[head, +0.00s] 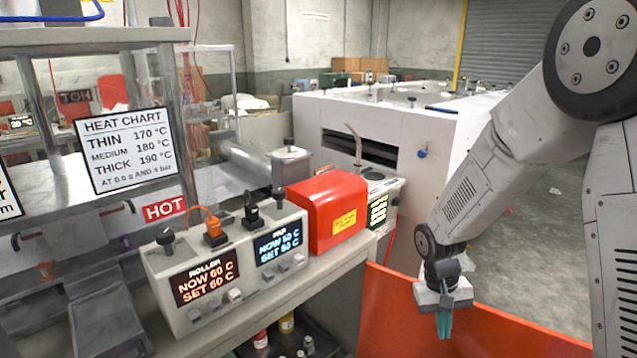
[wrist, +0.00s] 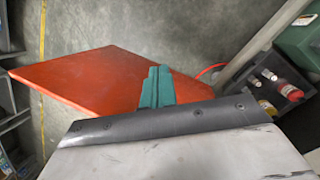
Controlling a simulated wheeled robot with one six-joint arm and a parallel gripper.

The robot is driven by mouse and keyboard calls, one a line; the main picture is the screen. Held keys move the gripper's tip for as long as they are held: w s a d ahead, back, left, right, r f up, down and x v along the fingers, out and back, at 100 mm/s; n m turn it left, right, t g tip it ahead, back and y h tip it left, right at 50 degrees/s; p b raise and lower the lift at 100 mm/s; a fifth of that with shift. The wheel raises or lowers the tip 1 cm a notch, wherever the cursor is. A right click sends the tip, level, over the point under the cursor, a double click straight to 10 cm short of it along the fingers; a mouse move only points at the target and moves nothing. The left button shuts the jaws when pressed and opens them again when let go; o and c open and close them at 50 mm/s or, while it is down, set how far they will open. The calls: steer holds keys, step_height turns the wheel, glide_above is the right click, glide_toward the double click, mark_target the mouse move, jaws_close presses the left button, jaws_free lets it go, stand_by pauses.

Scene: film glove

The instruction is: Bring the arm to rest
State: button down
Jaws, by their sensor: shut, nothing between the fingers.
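My gripper (head: 444,323) hangs at the end of my arm at the lower right of the head view, pointing down. Its teal fingers are together with nothing between them. In the wrist view the teal fingers (wrist: 156,88) also show closed and empty, with the orange panel (wrist: 85,78) beyond them. In the head view the gripper is in front of the orange panel (head: 400,315), to the right of the bench; I cannot tell how far apart gripper and panel are.
A control box (head: 225,268) with two displays and a red box (head: 327,212) stand on the bench at left. A heat chart (head: 126,150) hangs above. A large white cabinet (head: 440,150) stands behind. Bottles (wrist: 268,108) sit on a low shelf. Grey floor (head: 540,240) shows at right.

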steer(key=s+r+t+y, duration=0.1)
steer(key=s+r+t, duration=0.3)
steer(key=s+r, duration=1.8)
step_height(320, 180, up, 2)
steer(key=shift+s+a+r+y, duration=0.2)
steer(key=shift+s+a+y, duration=0.05)
steer(key=shift+s+y, duration=0.15)
steer(key=shift+s, duration=0.1)
